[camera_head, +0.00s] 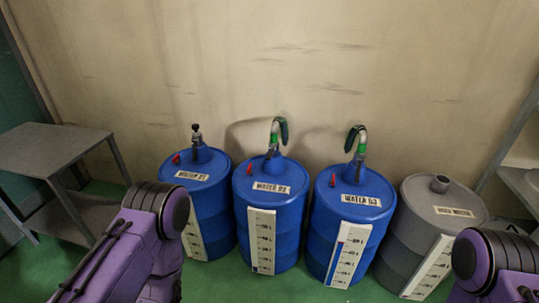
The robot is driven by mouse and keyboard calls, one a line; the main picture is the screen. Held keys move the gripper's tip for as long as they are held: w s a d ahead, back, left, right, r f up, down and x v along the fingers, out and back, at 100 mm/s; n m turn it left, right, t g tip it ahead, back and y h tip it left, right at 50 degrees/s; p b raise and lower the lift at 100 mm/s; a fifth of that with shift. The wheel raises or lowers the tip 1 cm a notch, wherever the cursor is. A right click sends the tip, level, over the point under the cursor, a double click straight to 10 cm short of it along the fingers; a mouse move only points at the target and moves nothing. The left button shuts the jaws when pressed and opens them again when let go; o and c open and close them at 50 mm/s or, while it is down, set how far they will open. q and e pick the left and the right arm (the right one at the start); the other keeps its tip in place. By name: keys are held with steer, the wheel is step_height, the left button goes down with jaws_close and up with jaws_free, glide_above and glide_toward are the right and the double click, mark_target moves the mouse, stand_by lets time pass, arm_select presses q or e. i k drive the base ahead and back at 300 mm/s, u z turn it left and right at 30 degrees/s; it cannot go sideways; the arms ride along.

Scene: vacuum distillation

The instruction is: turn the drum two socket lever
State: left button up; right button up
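The blue drum labelled WATER 02 (274,218) stands second from the left in the row. A socket with an upright neck and a curved green-and-grey hose end (278,130) rises from its lid. A small red piece (249,169), perhaps the lever, sticks up at the left of its lid; its exact setting is too small to tell. Purple links of both my arms show at the lower left and lower right. Neither of my grippers is in the picture, and nothing of mine visibly touches the drum.
Blue drum WATER 01 (207,205) stands to the left, with a short dark fitting on top. Blue drum WATER 03 (345,228) stands to the right with a similar hose, then a grey drum (433,215). A grey table (52,149) is at the left. The wall is close behind.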

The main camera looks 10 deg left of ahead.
mark_target(268, 157)
steer(key=z, duration=0.1)
steer(key=i, duration=1)
steer(key=z, duration=0.35)
